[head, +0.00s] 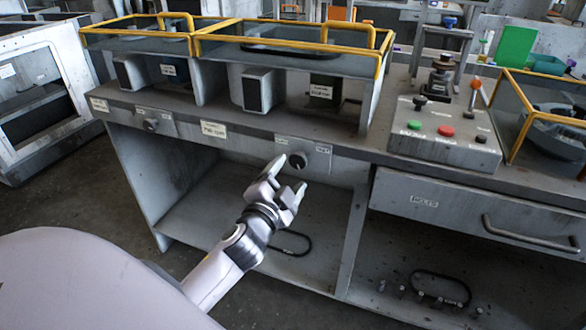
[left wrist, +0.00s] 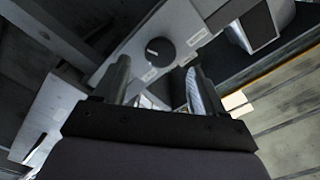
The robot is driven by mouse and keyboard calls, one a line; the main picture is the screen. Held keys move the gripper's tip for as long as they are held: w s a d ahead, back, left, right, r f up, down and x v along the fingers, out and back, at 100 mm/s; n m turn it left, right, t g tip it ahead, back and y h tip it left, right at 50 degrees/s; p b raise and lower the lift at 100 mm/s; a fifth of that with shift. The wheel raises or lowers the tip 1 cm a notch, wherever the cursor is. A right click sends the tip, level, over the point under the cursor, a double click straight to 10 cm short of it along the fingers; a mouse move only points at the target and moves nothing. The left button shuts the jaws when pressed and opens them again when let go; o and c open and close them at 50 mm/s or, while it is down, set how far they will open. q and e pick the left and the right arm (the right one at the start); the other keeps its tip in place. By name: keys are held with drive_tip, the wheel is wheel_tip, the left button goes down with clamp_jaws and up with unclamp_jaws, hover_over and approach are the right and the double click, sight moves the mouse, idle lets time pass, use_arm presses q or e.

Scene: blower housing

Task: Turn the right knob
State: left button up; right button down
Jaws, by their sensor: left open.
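The right knob (head: 298,161) is a dark round knob on a grey plate on the front of the bench, below the housing. It also shows in the left wrist view (left wrist: 160,51), just beyond and between the fingertips. My left gripper (head: 291,172) is open and empty, with its fingers pointing at the knob and spread around its line. In the left wrist view the fingers of the left gripper (left wrist: 156,68) stand apart on either side, with the knob still clear of them. I cannot tell the exact gap. My right gripper is not in view.
A second knob (head: 150,124) is on a plate further left. Yellow-railed housings (head: 290,45) stand on the bench above. A grey control box (head: 444,133) with coloured buttons is at the right, above a drawer (head: 470,215). Open shelf space lies below the knob.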

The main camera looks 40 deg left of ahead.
use_arm(q)
drive_tip(key=shift+v, duration=1.1)
drive_tip(key=s+d+f+n+g+h+p, duration=0.2)
drive_tip(key=s+d+f+p, duration=0.3)
drive_tip(key=s, duration=0.4)
drive_tip(key=s+d+f+n+g+h+p, duration=0.3)
drive_tip(key=s+d+f+g+h+p, duration=0.1)
drive_tip(key=s+d+f, duration=0.3)
drive_tip(key=shift+s+d+f+g+h+p, duration=0.25)
drive_tip(key=shift+s+g+p, duration=0.35)
drive_tip(key=shift+s, duration=0.6)
drive_tip(key=shift+a+r, duration=0.1)
